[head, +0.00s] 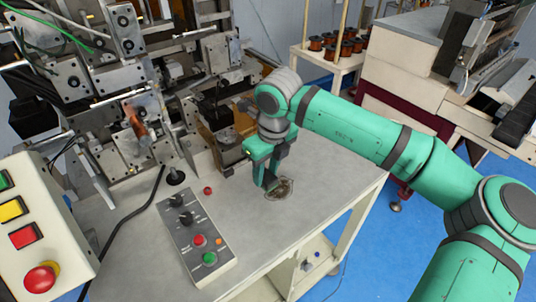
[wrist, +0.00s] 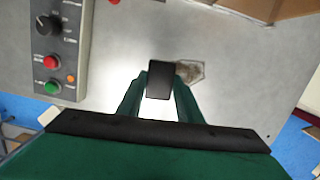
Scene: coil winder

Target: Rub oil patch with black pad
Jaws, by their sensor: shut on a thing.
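My gripper (head: 267,180) points down over the grey tabletop, with its green fingers shut on the black pad (wrist: 160,79). In the wrist view the pad sits between the two fingertips. The oil patch (head: 281,190) is a brownish smear on the tabletop, and it also shows in the wrist view (wrist: 190,72) just right of the pad. The pad and fingers cover part of the patch's left side. I cannot tell whether the pad touches the tabletop.
A control box (head: 196,235) with knobs and buttons lies on the table left of my gripper. The coil winder (head: 130,130) stands behind and left. A small red button (head: 207,190) is near the box. The tabletop right of the patch is clear up to its edge.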

